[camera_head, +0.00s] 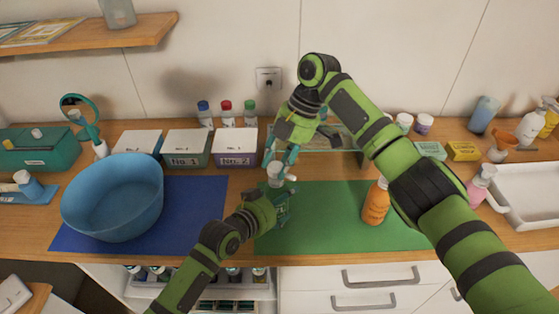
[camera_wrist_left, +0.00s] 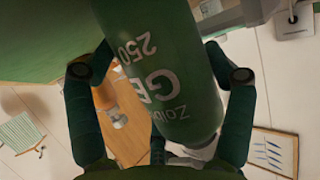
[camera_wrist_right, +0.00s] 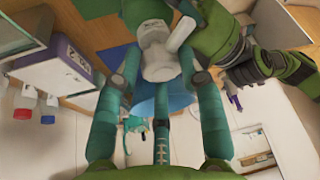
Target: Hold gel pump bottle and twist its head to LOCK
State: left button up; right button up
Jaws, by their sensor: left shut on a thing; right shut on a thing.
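The gel pump bottle (camera_head: 282,207) stands at the left end of the green mat and is partly hidden by my grippers. In the left wrist view its green body with white lettering (camera_wrist_left: 165,75) lies between the fingers of my left gripper (camera_wrist_left: 160,80), which is shut on it. Its pale pump head (camera_head: 275,175) is at the top. My right gripper (camera_head: 287,160) comes down from above, shut on the head. In the right wrist view the whitish pump head (camera_wrist_right: 155,55) sits between the fingers.
A blue basin (camera_head: 112,200) stands on the blue mat (camera_head: 200,215) at left. An orange bottle (camera_head: 376,204) stands on the green mat (camera_head: 335,225) near my right arm. Numbered boxes (camera_head: 187,148) line the back. A white tray (camera_head: 520,195) is at far right.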

jog(key=n, duration=0.1)
jog(key=n+g, duration=0.1)
jog(key=n, duration=0.1)
jog(key=shift+a+n+h, duration=0.3)
jog(key=shift+n+g, duration=0.3)
jog(key=shift+n, duration=0.1)
jog(key=shift+s, duration=0.1)
jog(key=o, duration=1.1)
jog(key=shift+d, duration=0.1)
